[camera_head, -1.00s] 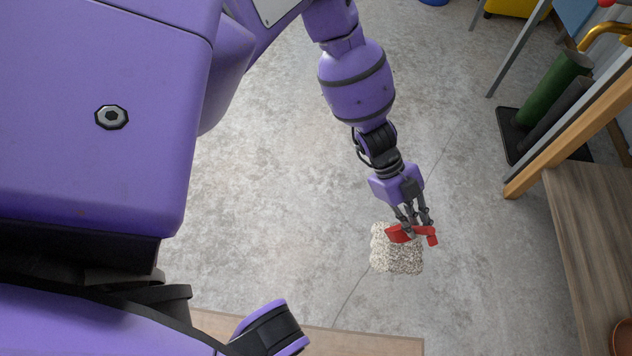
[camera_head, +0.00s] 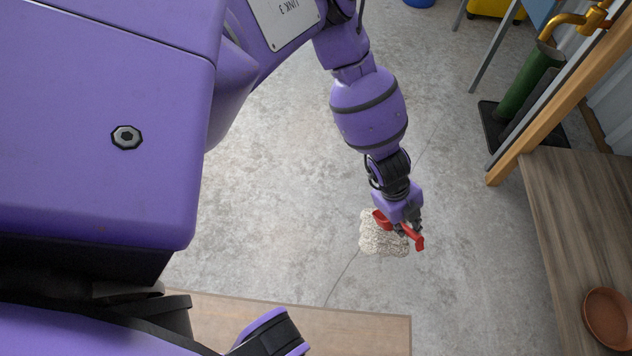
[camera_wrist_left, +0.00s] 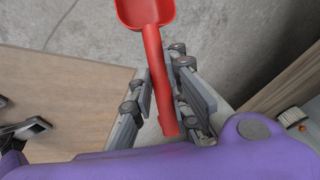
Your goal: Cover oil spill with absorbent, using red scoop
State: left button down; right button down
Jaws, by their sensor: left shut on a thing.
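My left gripper (camera_head: 409,226) is shut on the handle of the red scoop (camera_head: 418,243), just above the floor. The left wrist view shows the scoop's handle (camera_wrist_left: 159,75) between the fingers; the part of its bowl in view looks empty. Pale, grainy absorbent (camera_head: 379,243) lies in a rounded patch on the concrete floor, under and beside the scoop. No dark oil shows around the patch; what lies under it is hidden.
A wooden bench (camera_head: 560,215) with a brown bowl (camera_head: 607,318) stands at the right. A green cylinder (camera_head: 525,88) stands on a black tray at the upper right. A wooden surface (camera_head: 370,328) lies at the bottom. Floor left of the patch is clear.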

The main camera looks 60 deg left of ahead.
pick_arm(q)
jog(key=shift+s+d+f+y, duration=0.15)
jog(key=shift+d+y, duration=0.1)
jog(key=shift+d, duration=0.15)
jog(key=shift+s+d+f+y, duration=0.15)
jog(key=shift+d+y, duration=0.1)
jog(key=shift+d, duration=0.15)
jog(key=d+y+p, duration=0.1)
jog(key=y, duration=0.1)
jog(key=shift+s+d+f+m+t+y+p, duration=0.1)
jog(key=shift+s+d+m+t+y+p, duration=0.05)
jog(key=shift+d+m+t+y+p, duration=0.2)
jog(key=y, duration=0.1)
jog(key=d+f+y, duration=0.1)
jog(key=y, duration=0.1)
jog(key=shift+d+t, duration=0.2)
jog(key=shift+t, duration=0.05)
jog(key=shift+y, duration=0.25)
